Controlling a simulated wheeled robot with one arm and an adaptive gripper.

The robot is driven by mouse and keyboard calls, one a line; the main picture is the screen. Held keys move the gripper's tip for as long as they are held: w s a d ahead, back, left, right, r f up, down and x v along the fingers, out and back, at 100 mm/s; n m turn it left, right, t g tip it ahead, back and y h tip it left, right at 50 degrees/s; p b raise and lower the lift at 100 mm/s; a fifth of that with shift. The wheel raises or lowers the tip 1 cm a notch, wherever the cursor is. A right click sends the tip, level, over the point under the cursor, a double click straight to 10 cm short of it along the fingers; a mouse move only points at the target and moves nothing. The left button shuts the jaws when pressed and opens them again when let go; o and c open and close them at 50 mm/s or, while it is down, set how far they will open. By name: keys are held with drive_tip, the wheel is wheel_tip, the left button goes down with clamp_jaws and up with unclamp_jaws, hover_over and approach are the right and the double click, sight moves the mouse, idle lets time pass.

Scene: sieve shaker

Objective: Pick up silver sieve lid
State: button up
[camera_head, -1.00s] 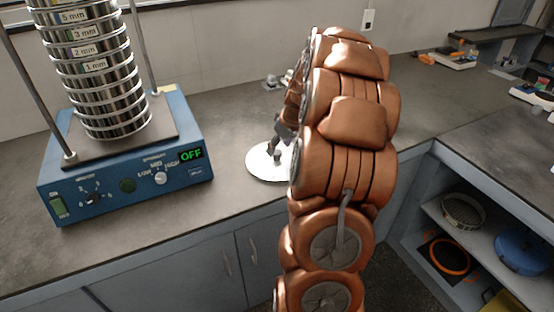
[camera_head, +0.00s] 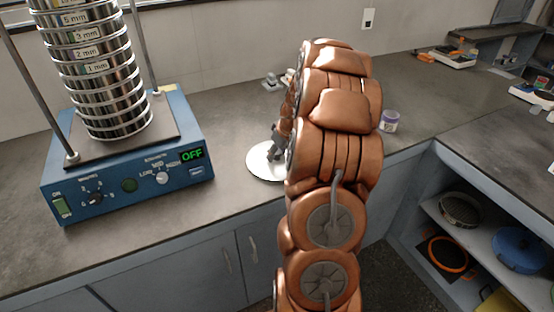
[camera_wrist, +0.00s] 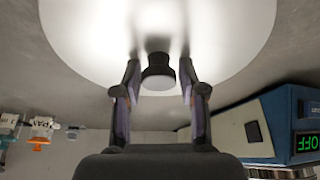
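The silver sieve lid (camera_head: 262,165) lies flat on the grey counter, right of the blue shaker, partly hidden behind my arm. In the wrist view the lid (camera_wrist: 85,40) fills the top, with its black knob (camera_wrist: 158,72) near the middle. My gripper (camera_wrist: 160,78) is open, with one finger on each side of the knob and a visible gap on both sides. In the head view my gripper (camera_head: 276,150) is low over the lid, mostly covered by my arm.
The blue sieve shaker (camera_head: 125,190) reads OFF and carries a tall sieve stack (camera_head: 105,85) close by on the left. A small white jar (camera_head: 391,121) stands right of my arm. Shelves at lower right hold a sieve (camera_head: 460,209) and a blue pot (camera_head: 521,250).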

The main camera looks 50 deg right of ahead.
drive_tip(key=shift+f, duration=0.1)
clamp_jaws()
drive_tip(key=shift+r+b, duration=0.55)
drive_tip(key=shift+r, duration=1.2)
drive_tip(key=s+a+r+b, duration=0.1)
drive_tip(key=s+a+b, duration=0.2)
drive_tip(key=s+a, duration=0.6)
drive_tip(key=s, duration=0.4)
drive_tip(key=shift+r, duration=0.35)
